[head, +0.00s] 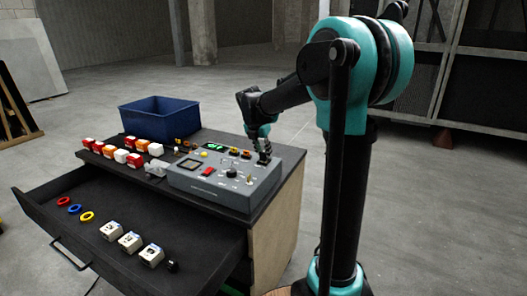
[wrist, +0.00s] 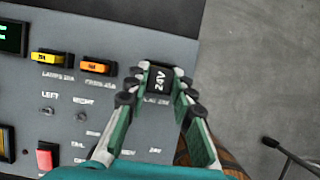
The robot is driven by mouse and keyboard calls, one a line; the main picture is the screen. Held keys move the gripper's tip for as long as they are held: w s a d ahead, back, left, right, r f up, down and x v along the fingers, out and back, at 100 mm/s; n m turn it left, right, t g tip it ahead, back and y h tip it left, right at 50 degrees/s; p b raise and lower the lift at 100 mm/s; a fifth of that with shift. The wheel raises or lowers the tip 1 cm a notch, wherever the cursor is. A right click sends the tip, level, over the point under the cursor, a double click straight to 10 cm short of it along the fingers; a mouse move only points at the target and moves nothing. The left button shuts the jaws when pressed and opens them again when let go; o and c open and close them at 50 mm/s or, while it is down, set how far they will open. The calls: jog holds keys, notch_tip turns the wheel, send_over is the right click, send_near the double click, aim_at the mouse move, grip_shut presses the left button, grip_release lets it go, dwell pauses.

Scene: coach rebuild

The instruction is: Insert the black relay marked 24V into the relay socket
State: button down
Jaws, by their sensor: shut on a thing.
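The black relay (wrist: 160,78) with white 24V lettering sits between my fingertips in the wrist view. My gripper (wrist: 157,92) is shut on it from both sides. In the head view my gripper (head: 264,156) points down over the back right corner of the grey control panel (head: 236,196). The relay is at the right part of the panel, near its edge. A partly covered printed label shows just below it. The relay socket is not visible; the relay and fingers cover that area. I cannot tell whether the relay is above the panel or in the socket.
Yellow (wrist: 47,59) and orange (wrist: 95,67) fuses stand left of the relay. A red switch (wrist: 47,156) and toggles are on the panel. Several coloured blocks and a blue bin (head: 158,117) are on the cabinet. The open drawer (head: 190,283) holds rings, white boxes and a small black piece (head: 172,265).

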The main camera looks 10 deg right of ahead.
jog(key=shift+f, duration=0.4)
jog(key=c, duration=1.2)
grip_release()
jog(key=shift+r, duration=0.15)
